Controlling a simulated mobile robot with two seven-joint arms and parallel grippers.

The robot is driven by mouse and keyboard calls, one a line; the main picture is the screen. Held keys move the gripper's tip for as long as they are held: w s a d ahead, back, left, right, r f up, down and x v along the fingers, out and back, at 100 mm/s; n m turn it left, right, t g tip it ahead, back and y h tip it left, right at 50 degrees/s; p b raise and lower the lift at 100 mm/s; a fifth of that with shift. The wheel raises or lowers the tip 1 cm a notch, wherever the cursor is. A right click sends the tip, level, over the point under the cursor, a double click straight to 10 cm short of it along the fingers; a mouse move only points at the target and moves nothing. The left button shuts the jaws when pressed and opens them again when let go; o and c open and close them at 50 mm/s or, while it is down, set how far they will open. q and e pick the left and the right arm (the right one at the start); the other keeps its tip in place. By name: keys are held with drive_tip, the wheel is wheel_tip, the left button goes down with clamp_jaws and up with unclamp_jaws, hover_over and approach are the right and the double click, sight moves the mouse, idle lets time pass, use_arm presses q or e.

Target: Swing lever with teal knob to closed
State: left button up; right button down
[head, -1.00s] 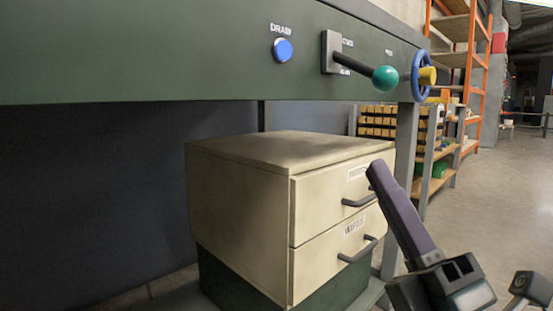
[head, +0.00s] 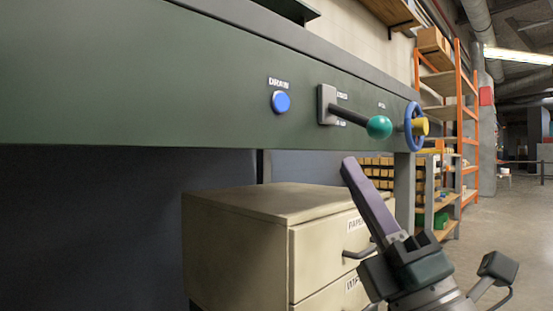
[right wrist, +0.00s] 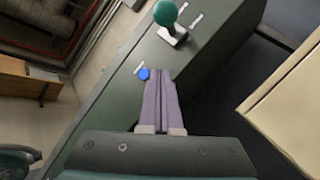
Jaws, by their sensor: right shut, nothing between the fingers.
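The lever with the teal knob (head: 379,127) is mounted on the dark green panel (head: 215,118). Its black rod sticks out from a grey plate (head: 326,104) toward the right and slightly down. The small labels by the plate are too blurred to read. My right gripper (head: 348,162) is shut and empty, below and a little left of the knob, apart from it. In the right wrist view the closed purple fingers (right wrist: 163,84) point toward the panel, and the teal knob (right wrist: 165,13) is at the top. My left gripper is not in view.
A beige drawer cabinet (head: 235,240) stands below the panel. Orange shelving (head: 459,120) is behind at right, with open floor beside it.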

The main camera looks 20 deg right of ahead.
sight(378, 127)
drive_tip(key=d+r, duration=0.1)
drive_tip(key=w+d+r+b, duration=0.1)
drive_tip(key=d+r+b, duration=0.1)
drive_tip(key=shift+w+d+r, duration=0.25)
drive_tip(key=shift+r, duration=0.05)
